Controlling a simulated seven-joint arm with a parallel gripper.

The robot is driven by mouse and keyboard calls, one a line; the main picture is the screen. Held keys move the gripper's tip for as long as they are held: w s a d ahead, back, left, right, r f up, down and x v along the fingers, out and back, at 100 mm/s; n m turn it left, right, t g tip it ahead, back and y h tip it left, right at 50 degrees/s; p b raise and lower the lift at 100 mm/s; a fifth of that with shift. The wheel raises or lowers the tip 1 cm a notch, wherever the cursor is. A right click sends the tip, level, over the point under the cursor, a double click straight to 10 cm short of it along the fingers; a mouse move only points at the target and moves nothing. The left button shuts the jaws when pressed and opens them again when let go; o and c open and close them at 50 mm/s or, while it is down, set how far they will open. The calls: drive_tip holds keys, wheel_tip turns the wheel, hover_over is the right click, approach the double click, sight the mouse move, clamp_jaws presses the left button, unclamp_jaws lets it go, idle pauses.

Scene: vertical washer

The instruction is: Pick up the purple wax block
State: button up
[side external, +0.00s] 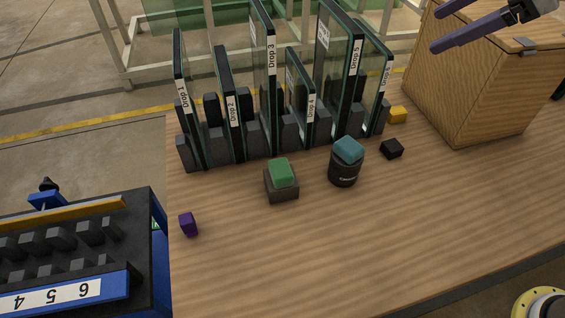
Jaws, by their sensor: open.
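The small purple wax block (188,224) stands on the wooden table near its left edge, close to the blue and black rack. My gripper (437,30) is at the top right of the side external view, above the table and in front of the wooden box. Its two purple fingers are apart with nothing between them. It is far from the purple block, up and to the right. Part of my gripper is cut off by the top edge of the picture.
Glass panels (264,75) stand upright in dark holders at the table's back. A green block on a dark base (281,187), a teal-topped black cup (345,167), a black block (392,148), a yellow block (398,114) and a wooden box (470,85) stand rightward. The table front is clear.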

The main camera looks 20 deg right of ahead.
drive_tip(key=w+a+f+n+g+y, duration=0.1)
drive_tip(key=w+a+f+n, duration=0.1)
drive_tip(key=w+a, duration=0.35)
drive_tip(key=w+a+f+n+g+y, duration=0.1)
drive_tip(key=w+a+f+n, duration=0.1)
drive_tip(key=a, duration=0.6)
drive_tip(key=n+g, duration=0.4)
drive_tip(key=g, duration=0.1)
hover_over(186, 219)
drive_tip(key=d, duration=0.7)
wheel_tip(186, 219, down, 23)
drive_tip(key=shift+m, duration=0.3)
drive_tip(key=x, duration=0.7)
drive_tip(key=shift+s+d+f, duration=0.1)
drive_tip(key=shift+x, duration=3)
clamp_jaws()
